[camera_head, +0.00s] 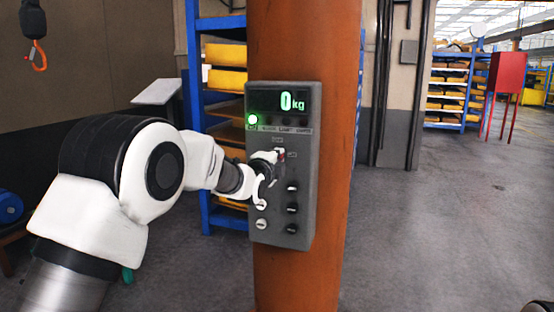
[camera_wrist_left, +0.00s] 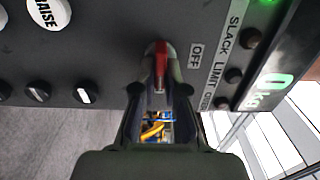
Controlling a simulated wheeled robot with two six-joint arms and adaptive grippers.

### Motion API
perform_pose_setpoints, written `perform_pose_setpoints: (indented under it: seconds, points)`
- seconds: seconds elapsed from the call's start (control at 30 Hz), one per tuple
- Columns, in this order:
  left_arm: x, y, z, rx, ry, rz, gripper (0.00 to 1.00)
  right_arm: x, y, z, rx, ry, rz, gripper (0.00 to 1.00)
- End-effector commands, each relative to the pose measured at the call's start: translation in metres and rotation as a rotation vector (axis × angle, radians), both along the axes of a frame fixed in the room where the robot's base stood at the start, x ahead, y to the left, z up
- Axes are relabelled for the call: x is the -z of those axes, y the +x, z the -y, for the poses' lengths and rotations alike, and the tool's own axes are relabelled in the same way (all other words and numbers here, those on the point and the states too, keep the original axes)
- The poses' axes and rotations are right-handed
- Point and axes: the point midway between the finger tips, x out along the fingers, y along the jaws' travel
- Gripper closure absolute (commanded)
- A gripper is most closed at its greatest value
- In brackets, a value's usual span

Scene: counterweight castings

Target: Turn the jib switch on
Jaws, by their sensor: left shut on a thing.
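A grey control box (camera_head: 263,210) is mounted on an orange column, with a display (camera_head: 290,101) reading 0 kg and a lit green lamp (camera_head: 252,119). A red-tipped toggle switch (camera_wrist_left: 161,58) stands out from the box face, beside an OFF label (camera_wrist_left: 196,56); I take it for the jib switch. The red tip also shows in the head view (camera_head: 281,154). My left gripper (camera_wrist_left: 159,88) is shut on this switch, with one finger on each side. Its fingers also show at the box in the head view (camera_head: 271,165). I cannot tell which way the lever is set.
A white RAISE button (camera_wrist_left: 49,12) and several knobs (camera_wrist_left: 85,92) lie near the switch. The orange column (camera_head: 300,45) stands behind the box. A blue rack (camera_head: 196,100) with yellow trays is behind it. A hook (camera_head: 38,55) hangs upper left.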

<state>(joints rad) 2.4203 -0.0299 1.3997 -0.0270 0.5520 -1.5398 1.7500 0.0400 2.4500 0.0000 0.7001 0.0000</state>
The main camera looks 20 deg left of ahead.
Motion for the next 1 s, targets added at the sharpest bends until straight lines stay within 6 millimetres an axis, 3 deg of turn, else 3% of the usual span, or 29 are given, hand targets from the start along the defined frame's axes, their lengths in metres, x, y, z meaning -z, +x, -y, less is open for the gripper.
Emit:
perform_pose_setpoints:
  seconds: [0.3, 0.33, 0.37, 0.4, 0.77, 0.87, 1.0]
  points:
    - [0.001, 0.000, 0.000, 0.001, 0.004, -0.003, 1.00, 0.000, 0.000, 0.000, 0.000, 0.000, 0.000, 0.60]
    - [0.001, 0.000, 0.000, 0.001, 0.004, -0.003, 0.78, 0.000, 0.000, 0.000, 0.000, 0.000, 0.000, 0.60]
    - [0.001, 0.000, 0.000, 0.001, 0.003, -0.003, 0.67, 0.000, 0.000, 0.000, 0.000, 0.000, 0.000, 0.60]
    - [0.001, 0.000, 0.000, 0.001, 0.003, -0.002, 0.64, 0.000, 0.000, 0.000, 0.000, 0.000, 0.000, 0.60]
    - [0.000, -0.006, 0.000, 0.000, 0.001, -0.002, 0.64, 0.000, 0.000, 0.000, 0.000, 0.000, 0.000, 0.60]
    - [0.000, -0.021, -0.001, 0.000, 0.001, -0.002, 0.64, 0.000, 0.000, 0.000, 0.000, 0.000, 0.000, 0.60]
    - [0.000, -0.057, -0.001, 0.001, 0.002, -0.004, 0.64, 0.000, 0.000, 0.000, 0.000, 0.000, 0.000, 0.60]
